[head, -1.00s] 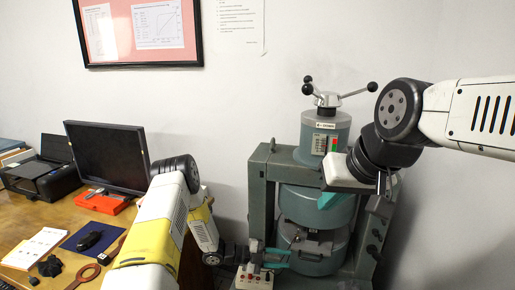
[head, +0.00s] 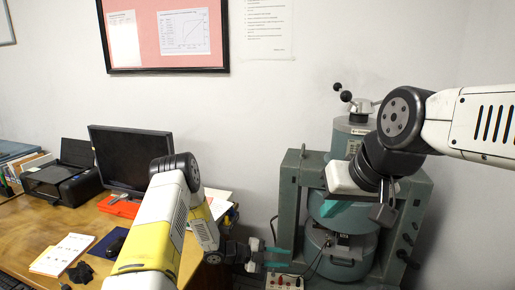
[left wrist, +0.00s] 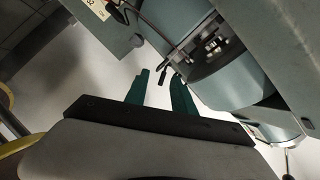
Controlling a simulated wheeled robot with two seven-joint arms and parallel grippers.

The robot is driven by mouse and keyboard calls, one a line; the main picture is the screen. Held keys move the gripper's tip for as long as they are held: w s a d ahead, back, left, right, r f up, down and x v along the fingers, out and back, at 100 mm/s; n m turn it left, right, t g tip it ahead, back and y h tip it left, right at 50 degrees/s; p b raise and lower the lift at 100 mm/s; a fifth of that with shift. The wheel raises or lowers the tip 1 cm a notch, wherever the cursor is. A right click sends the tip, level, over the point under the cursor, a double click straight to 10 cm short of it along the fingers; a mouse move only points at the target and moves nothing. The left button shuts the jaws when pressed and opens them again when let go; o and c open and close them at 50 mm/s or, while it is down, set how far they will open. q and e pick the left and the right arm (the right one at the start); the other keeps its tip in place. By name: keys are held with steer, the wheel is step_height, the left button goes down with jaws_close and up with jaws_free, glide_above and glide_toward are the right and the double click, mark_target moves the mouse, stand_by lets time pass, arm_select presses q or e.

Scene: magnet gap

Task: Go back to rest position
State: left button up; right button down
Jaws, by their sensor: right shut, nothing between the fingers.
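My left gripper (head: 279,257) is low in front of the left side of the green magnet machine (head: 287,205).
A wooden desk (head: 185,268) on the left carries a monitor (head: 130,158), a printer (head: 62,180), a red item (head: 121,206), papers and small tools. A small box with knobs (head: 285,282) lies below my left gripper. Bare wall is behind, with a framed poster (head: 165,35).

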arm_select(q)
steer(key=w+a+r+n+t+y, duration=0.3)
steer(key=w+a+r, duration=0.25)
steer(key=r, duration=0.25)
steer(key=w+a+r+n+t+y, duration=0.35)
steer(key=w+r, duration=0.25)
steer(key=r, duration=0.2)
steer(key=s+a+r+n+t+y, duration=0.1)
steer(key=s+a+r+n+y, duration=0.2)
steer(key=a+r, duration=0.4)
steer(key=a+r+n+t+y, duration=0.15)
steer(key=a+r+n, duration=0.3)
steer(key=r, duration=0.45)
steer(key=s+a+r+n+g+y, duration=0.1)
steer(key=s+a+r+n+y, duration=0.2)
steer(key=s, duration=0.5)
steer(key=s+a+r+n+g, duration=0.1)
steer(key=s+a+r+n, duration=0.1)
steer(key=s+r+n, duration=0.4)
steer(key=s+d+n+g, duration=0.1)
steer(key=s+n, duration=0.1)
steer(key=s, duration=0.8)
steer(key=s+d+n+g+h, duration=0.1)
steer(key=s+n, duration=0.1)
steer(key=s, duration=0.8)
steer(key=shift+s+d+f+g+h, duration=0.3)
steer(key=shift+f+g, duration=0.1)
steer(key=shift+f, duration=0.05)
